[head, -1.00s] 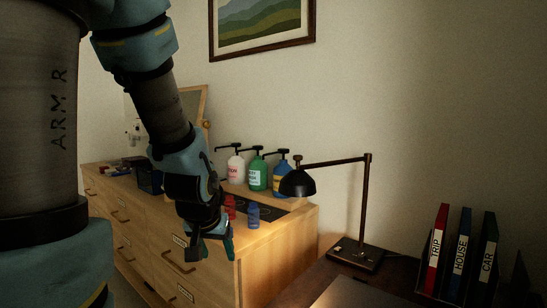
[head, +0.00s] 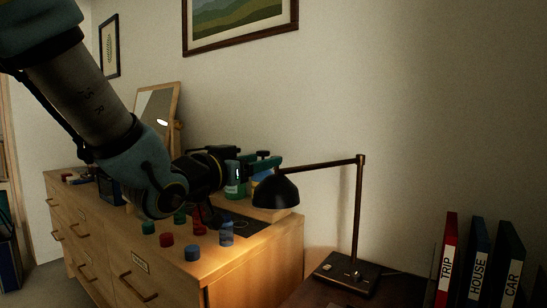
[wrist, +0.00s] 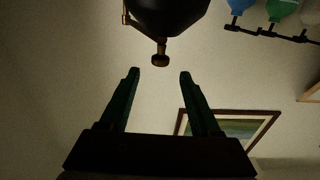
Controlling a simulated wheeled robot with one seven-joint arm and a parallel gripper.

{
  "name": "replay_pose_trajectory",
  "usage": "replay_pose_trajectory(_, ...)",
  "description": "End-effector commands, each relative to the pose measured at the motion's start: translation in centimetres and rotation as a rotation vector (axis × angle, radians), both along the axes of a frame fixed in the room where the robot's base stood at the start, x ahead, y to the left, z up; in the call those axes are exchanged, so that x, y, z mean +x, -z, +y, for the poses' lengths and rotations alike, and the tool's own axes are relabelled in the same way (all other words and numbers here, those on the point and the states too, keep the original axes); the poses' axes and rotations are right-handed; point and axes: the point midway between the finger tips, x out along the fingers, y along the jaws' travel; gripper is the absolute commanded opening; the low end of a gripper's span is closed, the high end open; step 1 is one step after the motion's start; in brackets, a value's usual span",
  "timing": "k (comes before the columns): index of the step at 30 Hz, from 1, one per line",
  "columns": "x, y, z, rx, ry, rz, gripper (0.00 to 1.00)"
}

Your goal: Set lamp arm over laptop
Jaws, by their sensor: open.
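The black desk lamp stands on the dark desk, with its base (head: 343,276) and upright post (head: 358,215) at right of centre. Its horizontal lamp arm (head: 322,164) points left, and the dome-shaped lamp head (head: 276,192) hangs beside the dresser's right end, lit below. My gripper (head: 272,163) is at the lamp head's upper left. No laptop can be clearly made out.
The wooden dresser (head: 253,268) carries red, green and blue small containers, pump bottles (head: 233,180) partly behind my gripper, and a tilted mirror (head: 158,108). Upright binders labelled TRIP (head: 446,262), HOUSE and CAR stand at the right.

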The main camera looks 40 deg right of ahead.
Motion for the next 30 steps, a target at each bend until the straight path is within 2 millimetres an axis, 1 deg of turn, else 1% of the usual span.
replay_pose_trajectory(9, 1.8, -0.1, -5.6, 0.001, -0.001, 0.006, 0.64)
replay_pose_trajectory(12, 2.2, -0.1, -7.1, 0.001, 0.000, 0.004, 0.64)
replay_pose_trajectory(15, 2.6, 0.0, -8.1, 0.002, -0.001, 0.004, 0.64)
replay_pose_trajectory(21, 2.9, 0.0, -9.1, 0.003, -0.003, 0.002, 0.64)
replay_pose_trajectory(28, 2.9, 0.1, -9.1, 0.003, -0.003, 0.002, 0.64)
replay_pose_trajectory(29, 2.9, 0.1, -9.1, 0.003, -0.003, 0.002, 0.62)
replay_pose_trajectory(30, 2.9, 0.1, -9.1, 0.003, -0.003, 0.002, 0.57)
